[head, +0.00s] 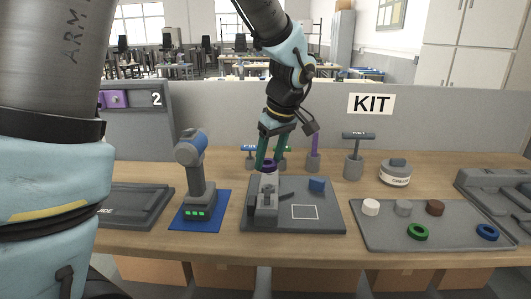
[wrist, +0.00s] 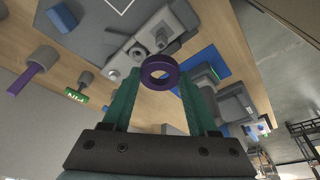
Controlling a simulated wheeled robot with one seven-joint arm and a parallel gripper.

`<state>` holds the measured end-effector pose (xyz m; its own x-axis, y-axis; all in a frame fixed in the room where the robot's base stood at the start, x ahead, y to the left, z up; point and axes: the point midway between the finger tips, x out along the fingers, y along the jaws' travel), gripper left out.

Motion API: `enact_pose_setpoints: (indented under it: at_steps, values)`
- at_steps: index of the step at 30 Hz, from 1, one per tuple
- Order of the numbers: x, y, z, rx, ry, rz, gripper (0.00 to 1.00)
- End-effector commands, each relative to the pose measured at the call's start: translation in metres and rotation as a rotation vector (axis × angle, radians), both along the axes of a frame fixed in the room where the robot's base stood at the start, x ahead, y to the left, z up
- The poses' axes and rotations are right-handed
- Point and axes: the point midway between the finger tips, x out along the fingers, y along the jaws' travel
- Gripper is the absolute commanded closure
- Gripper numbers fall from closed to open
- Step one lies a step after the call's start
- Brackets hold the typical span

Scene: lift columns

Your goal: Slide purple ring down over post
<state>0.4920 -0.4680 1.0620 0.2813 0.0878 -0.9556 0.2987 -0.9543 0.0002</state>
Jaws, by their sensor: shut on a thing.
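The purple ring (wrist: 160,86) is between my green fingertips, and my gripper (wrist: 160,74) is shut on it. In the head view the ring (head: 268,162) shows as a dark purple band at the fingertips of my gripper (head: 270,166), just above the grey fixture. The fixture (head: 265,205) stands on the left part of a dark grey board (head: 325,222) and has a pale upright cylinder near its top. In the wrist view the fixture (wrist: 150,38) lies beyond the ring, with short round parts. I cannot tell whether ring and post touch or line up.
A blue block (head: 318,184) and a white outlined square are on the board. A blue-grey tool (head: 193,165) on a blue mat stands to the left. A tray (head: 385,238) with pucks and green and blue rings lies right. Upright T-handled tools (head: 353,155) stand behind.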

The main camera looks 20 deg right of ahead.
Motion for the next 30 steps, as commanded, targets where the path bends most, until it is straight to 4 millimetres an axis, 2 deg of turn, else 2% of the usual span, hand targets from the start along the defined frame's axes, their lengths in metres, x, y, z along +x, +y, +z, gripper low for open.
enact_pose_setpoints:
  at_steps: [8,20,30]
  values:
    - [0.000,0.000,-0.017,0.000,0.000,0.000,0.97]
    - [0.000,0.000,-0.054,0.001,0.001,-0.001,0.97]
    - [0.000,0.000,-0.050,0.000,0.000,0.000,0.97]
